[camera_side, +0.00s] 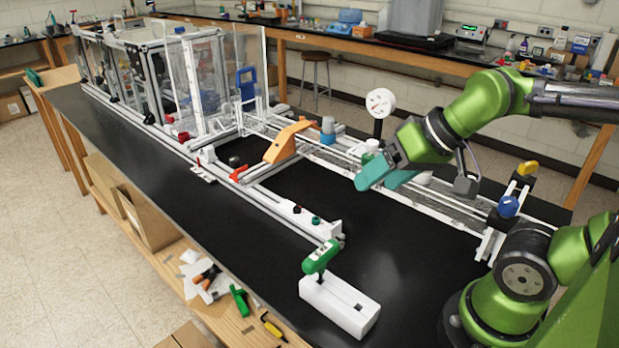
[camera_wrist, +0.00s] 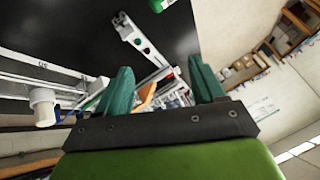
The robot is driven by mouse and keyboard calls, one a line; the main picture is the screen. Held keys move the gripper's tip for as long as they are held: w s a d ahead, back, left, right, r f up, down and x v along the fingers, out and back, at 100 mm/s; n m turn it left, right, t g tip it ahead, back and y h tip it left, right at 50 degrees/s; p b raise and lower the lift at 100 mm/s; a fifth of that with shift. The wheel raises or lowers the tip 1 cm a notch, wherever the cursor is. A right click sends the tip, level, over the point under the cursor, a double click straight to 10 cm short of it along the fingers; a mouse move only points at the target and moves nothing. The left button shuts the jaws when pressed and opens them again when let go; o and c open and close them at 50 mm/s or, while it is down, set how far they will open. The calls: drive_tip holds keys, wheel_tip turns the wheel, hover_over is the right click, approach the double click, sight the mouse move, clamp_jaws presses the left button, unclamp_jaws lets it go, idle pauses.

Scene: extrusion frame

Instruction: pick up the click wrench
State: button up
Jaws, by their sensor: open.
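The click wrench (camera_side: 320,257), which I take to be the tool with a green T-shaped handle, stands upright in a white block (camera_side: 340,304) at the front of the black bench. My gripper (camera_side: 378,174) is well above and behind it, over the aluminium rails, with teal fingers pointing left. In the wrist view my gripper (camera_wrist: 163,82) shows its two fingers spread wide with nothing held between them. A green piece at the top edge of the wrist view (camera_wrist: 158,5) looks like the wrench handle, cut off by the frame.
An orange bracket (camera_side: 288,139) and a round white gauge (camera_side: 380,103) stand at the rails near my gripper. A rail end with small knobs (camera_side: 306,217) lies just behind the white block. The black bench top (camera_side: 240,262) left of the block is clear.

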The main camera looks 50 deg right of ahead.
drive_tip(key=o, duration=0.5)
drive_tip(key=n+g+h, duration=0.1)
drive_tip(key=n+g, duration=0.3)
drive_tip(key=g, duration=0.2)
hover_over(319, 251)
wheel_tip(319, 251, down, 3)
drive_tip(key=g+h, duration=0.1)
wheel_tip(319, 251, down, 10)
drive_tip(key=shift+f, duration=0.2)
drive_tip(key=shift+s+d+f, duration=0.1)
drive_tip(key=shift+s+f, duration=0.05)
drive_tip(key=shift+f, duration=2.5)
